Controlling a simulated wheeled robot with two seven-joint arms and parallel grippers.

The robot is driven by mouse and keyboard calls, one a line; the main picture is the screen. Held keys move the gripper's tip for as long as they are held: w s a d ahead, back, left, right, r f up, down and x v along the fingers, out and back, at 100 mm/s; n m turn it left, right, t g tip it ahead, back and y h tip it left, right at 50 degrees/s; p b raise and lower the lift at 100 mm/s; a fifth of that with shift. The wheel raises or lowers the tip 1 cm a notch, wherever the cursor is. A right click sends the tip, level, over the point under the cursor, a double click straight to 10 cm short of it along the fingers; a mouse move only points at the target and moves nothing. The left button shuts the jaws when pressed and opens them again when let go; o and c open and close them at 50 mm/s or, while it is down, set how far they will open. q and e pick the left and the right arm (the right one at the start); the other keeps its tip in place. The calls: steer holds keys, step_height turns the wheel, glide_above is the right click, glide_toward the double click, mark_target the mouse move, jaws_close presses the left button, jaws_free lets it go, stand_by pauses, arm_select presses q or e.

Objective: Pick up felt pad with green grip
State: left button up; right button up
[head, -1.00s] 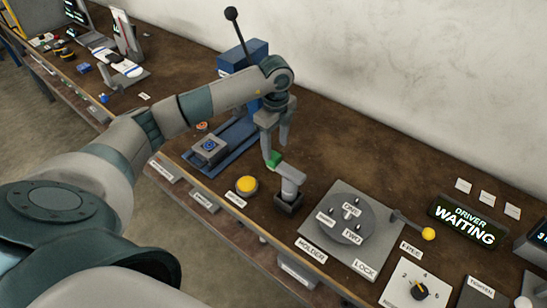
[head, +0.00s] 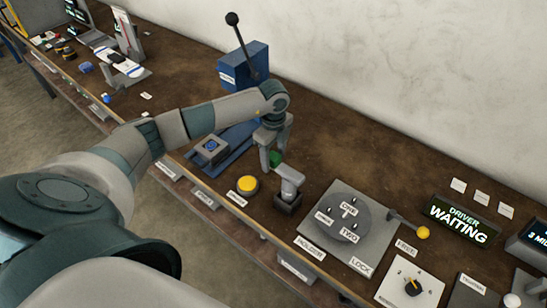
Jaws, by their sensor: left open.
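The green grip (head: 276,158) shows at the upper end of a grey piece (head: 290,182) that leans in a dark square base (head: 287,203) on the bench. The felt itself cannot be made out. My left gripper (head: 273,160) is open and points down, with one finger on the left of the green grip and the other behind it to the right. The fingers partly hide the grip, and I cannot tell whether they touch it. My right gripper is not in view.
A yellow button (head: 247,185) stands left of the base. A grey plate with a round dial (head: 343,217) is close on the right. A blue lever press (head: 243,66) stands behind my left arm. The brown bench (head: 345,130) is bare towards the wall.

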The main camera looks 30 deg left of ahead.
mark_target(274, 155)
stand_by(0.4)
arm_select(q)
steer(key=c, duration=1.1)
steer(key=shift+r+b, duration=0.4)
steer(key=shift+r, duration=0.15)
step_height(274, 155, up, 8)
steer(key=b, duration=0.3)
steer(key=shift+r, duration=0.45)
